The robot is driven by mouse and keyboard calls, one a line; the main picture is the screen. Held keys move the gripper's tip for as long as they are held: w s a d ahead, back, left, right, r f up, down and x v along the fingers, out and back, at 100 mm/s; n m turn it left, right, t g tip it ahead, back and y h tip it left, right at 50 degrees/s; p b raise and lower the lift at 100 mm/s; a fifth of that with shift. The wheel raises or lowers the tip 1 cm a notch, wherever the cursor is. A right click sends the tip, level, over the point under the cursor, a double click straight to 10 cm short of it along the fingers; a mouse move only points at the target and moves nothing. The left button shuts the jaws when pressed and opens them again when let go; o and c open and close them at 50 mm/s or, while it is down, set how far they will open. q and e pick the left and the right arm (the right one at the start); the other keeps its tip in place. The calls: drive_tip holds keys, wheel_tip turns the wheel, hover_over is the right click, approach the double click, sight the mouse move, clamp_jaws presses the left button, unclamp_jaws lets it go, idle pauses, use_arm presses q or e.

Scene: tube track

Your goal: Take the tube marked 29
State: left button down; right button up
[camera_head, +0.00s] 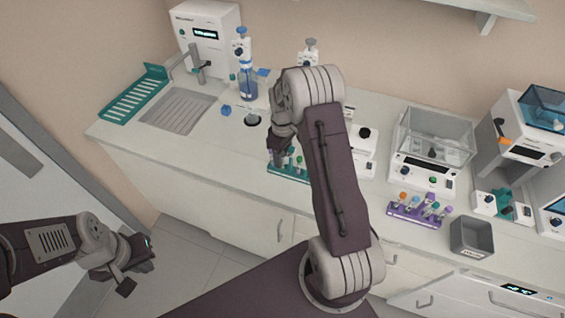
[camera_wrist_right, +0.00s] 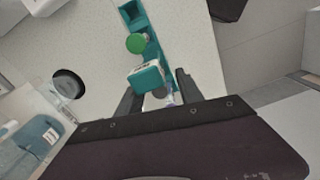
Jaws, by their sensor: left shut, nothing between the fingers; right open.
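A teal rack (camera_head: 290,174) with several capped tubes stands near the counter's front edge, partly hidden by my right arm. In the right wrist view the rack (camera_wrist_right: 133,12) shows a green cap (camera_wrist_right: 137,43) and a teal piece with a white face (camera_wrist_right: 147,77); its marking is too small to read. My right gripper (camera_head: 277,146) is open above the rack's left end, with its fingers on either side of that area. I cannot make out the number 29 on any tube. My left gripper (camera_head: 140,254) is shut and empty, low at the left, away from the counter.
A purple rack (camera_head: 416,214) with several coloured-cap tubes stands right of my right arm, beside a grey bin (camera_head: 471,238). A balance (camera_head: 425,170) is behind it. Bare counter lies left of the teal rack.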

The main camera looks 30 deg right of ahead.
clamp_jaws()
wheel_tip(320, 180, up, 18)
drive_tip(key=shift+b, duration=0.35)
idle(0.4)
